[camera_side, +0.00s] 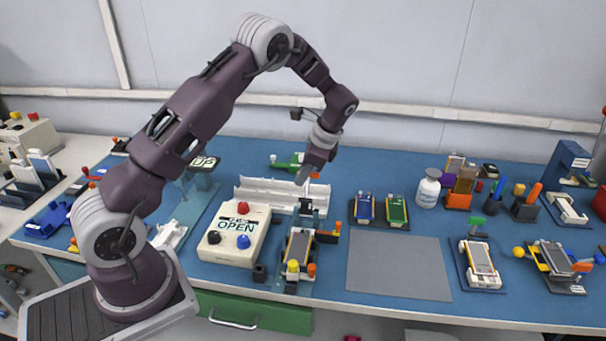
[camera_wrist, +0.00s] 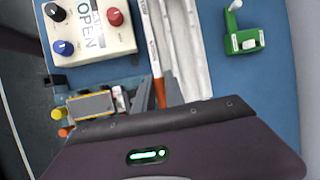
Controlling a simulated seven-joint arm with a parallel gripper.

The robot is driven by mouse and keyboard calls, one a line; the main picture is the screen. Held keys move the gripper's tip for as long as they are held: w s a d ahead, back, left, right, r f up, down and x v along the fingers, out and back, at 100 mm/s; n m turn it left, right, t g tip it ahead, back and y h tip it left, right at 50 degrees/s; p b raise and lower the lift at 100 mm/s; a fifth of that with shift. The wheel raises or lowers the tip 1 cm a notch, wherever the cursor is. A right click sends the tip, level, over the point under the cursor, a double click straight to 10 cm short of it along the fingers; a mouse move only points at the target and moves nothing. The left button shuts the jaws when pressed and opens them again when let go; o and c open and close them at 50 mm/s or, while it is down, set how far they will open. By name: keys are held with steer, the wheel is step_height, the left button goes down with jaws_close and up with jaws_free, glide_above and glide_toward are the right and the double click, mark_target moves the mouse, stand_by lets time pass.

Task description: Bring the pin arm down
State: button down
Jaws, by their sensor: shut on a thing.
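The station (camera_side: 299,245) with a grey flat cell on it, yellow and orange knobs and a dark upright post (camera_side: 307,211) is at the front centre in the side view. It also shows at the lower left of the wrist view (camera_wrist: 88,106). I cannot tell which of its parts is the pin arm. My dark gripper housing hides part of the station's right side in the wrist view.
The white box marked OPEN (camera_side: 234,232) with red, blue and black knobs stands left of the station. The white trough (camera_side: 260,190) lies behind it. A bare grey mat (camera_side: 398,265) is to the right. A green clamp (camera_wrist: 243,40) stands behind the trough.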

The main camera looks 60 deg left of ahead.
steer(key=s+d+t+y, duration=0.2)
steer(key=d+y, duration=0.1)
steer(key=shift+s+r+n+t, duration=0.2)
steer(key=shift+r+n+t, duration=0.1)
steer(key=shift+r, duration=0.1)
steer(key=s+d+t+y, duration=0.2)
steer(key=shift+s+f+n+y, duration=0.2)
steer(key=shift+n+y, duration=0.1)
steer(key=shift+n, duration=0.1)
steer(key=shift+s+d+f, duration=1.4)
steer(key=shift+s+d, duration=0.15)
steer(key=shift+s, duration=0.1)
steer(key=shift+f, duration=0.1)
steer(key=c, duration=1.4)
jaws_free()
steer(key=shift+d, duration=0.1)
